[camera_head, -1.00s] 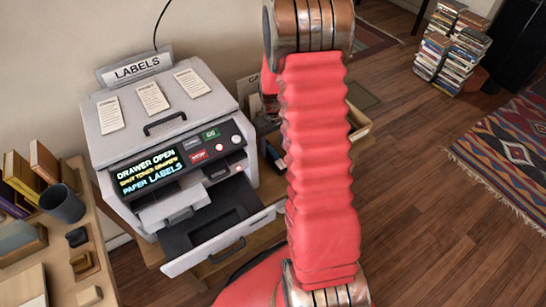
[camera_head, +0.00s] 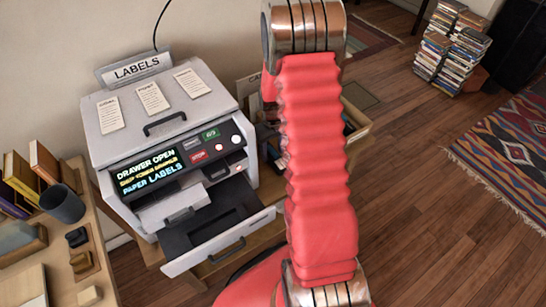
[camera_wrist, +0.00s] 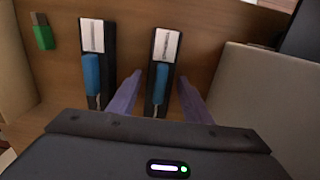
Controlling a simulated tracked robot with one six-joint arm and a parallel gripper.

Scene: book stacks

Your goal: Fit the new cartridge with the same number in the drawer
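In the wrist view two black cartridges with white labels and blue grips stand side by side: a left cartridge (camera_wrist: 92,60) and a right cartridge (camera_wrist: 161,90). Their label print is too small to read. My gripper (camera_wrist: 160,77) is open, its two purple fingers apart on either side of the right cartridge; contact cannot be told. In the head view the grey label printer (camera_head: 155,105) has its front drawer (camera_head: 222,243) pulled out, with a dark tray inside. The printer's screen (camera_head: 150,172) reads "DRAWER OPEN". No number on a cartridge in the drawer is legible.
A green piece (camera_wrist: 42,36) lies left of the cartridges in the wooden box, which shows partly behind my arm in the head view (camera_head: 357,125). A pale block (camera_wrist: 255,100) stands right of my gripper. A desk with a dark cup (camera_head: 62,204) is left of the printer.

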